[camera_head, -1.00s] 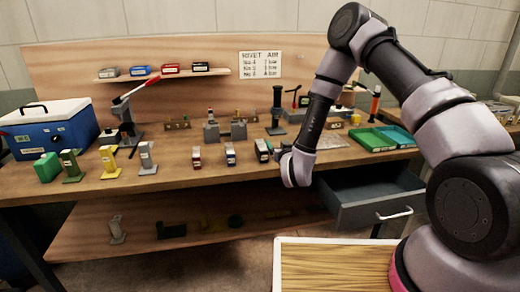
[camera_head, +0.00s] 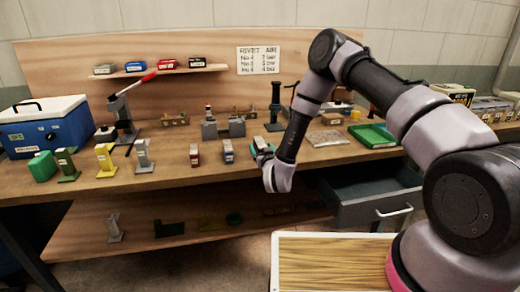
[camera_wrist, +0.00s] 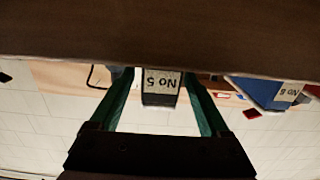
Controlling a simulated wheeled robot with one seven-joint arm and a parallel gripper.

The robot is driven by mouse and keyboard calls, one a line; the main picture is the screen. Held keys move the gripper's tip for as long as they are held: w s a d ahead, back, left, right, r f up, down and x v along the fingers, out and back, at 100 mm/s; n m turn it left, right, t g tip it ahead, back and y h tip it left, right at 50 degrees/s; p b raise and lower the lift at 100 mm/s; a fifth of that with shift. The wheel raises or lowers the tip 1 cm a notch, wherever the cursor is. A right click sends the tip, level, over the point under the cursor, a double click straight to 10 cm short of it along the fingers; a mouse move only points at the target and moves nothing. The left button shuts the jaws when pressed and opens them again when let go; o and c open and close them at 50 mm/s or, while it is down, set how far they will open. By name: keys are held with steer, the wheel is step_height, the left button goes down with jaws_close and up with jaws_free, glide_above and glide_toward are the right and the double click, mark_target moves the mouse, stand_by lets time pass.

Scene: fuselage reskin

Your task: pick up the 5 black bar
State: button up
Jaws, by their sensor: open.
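The black bar, with an upside-down "No 5" label (camera_wrist: 161,84), shows between the two green fingers of my gripper (camera_wrist: 158,78) in the wrist view. The fingers are open, one on each side of the bar. I cannot tell whether either finger touches it. In the head view my gripper (camera_head: 263,152) is at the front edge of the bench, at the bar's place at the right end of a short row. My gripper and wrist hide most of the bar there.
A blue bar (camera_head: 228,151) and a red bar (camera_head: 195,154) stand to the left on the bench (camera_head: 130,185). In the wrist view a labelled blue block (camera_wrist: 262,92) is to the right. A drawer (camera_head: 375,205) stands open below right.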

steer(key=shift+x, duration=1.35)
jaws_close()
steer(key=shift+r, duration=0.15)
stand_by(0.4)
